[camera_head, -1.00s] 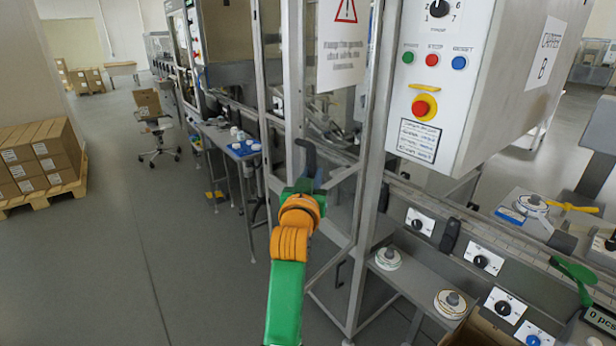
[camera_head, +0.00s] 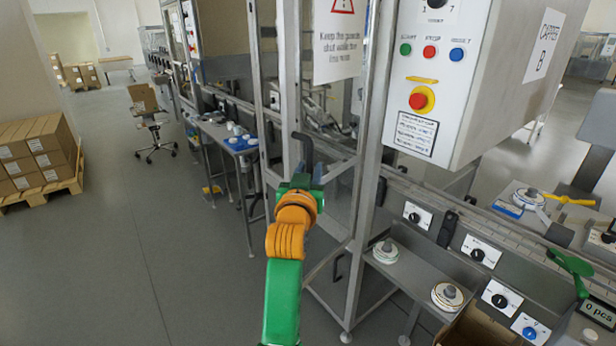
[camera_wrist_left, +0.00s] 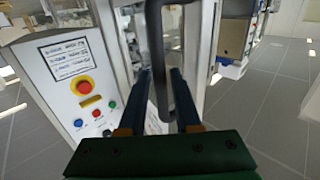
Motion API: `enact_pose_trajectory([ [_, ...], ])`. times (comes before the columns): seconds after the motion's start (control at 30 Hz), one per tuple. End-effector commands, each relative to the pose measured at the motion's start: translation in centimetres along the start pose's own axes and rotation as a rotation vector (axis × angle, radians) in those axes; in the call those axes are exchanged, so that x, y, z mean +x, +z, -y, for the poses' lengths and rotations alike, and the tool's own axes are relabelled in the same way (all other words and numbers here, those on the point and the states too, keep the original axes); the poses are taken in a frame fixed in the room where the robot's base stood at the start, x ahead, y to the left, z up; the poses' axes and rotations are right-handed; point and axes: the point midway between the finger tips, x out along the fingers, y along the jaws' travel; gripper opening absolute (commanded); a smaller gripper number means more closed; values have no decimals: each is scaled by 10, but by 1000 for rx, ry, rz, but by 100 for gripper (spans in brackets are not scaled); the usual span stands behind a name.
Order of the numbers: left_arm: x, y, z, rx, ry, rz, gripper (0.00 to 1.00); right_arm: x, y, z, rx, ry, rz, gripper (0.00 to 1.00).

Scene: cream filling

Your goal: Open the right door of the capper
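The capper is a metal-framed machine with clear panels and a grey control box (camera_head: 465,80) marked "B". A dark bar handle (camera_head: 302,150) stands upright on its door frame (camera_head: 291,90). My left gripper (camera_head: 301,182) is at the lower end of this handle. In the left wrist view the handle (camera_wrist_left: 156,50) runs down between the two separated fingers of my left gripper (camera_wrist_left: 160,95), with a gap visible beside it, so the gripper is open around it. I cannot tell whether the fingers touch it. The door looks closed, but its edges are partly hidden. My right gripper is out of view.
A warning sign (camera_head: 340,40) hangs on the panel right of the handle. A red stop button (camera_head: 421,98) is on the control box. A conveyor with dials (camera_head: 478,255) extends right. A side table (camera_head: 238,142) stands behind.

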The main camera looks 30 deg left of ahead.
Motion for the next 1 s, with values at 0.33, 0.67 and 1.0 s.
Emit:
enact_pose_trajectory([
  [0.33, -52, 3, -1, -2, 2, -2, 32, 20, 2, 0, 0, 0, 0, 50],
  [0.67, -60, 1, -1, -1, 1, 0, 32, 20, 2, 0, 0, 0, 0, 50],
  [1.0, -45, 58, -30, 77, 76, 108, 32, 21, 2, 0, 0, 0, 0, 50],
])
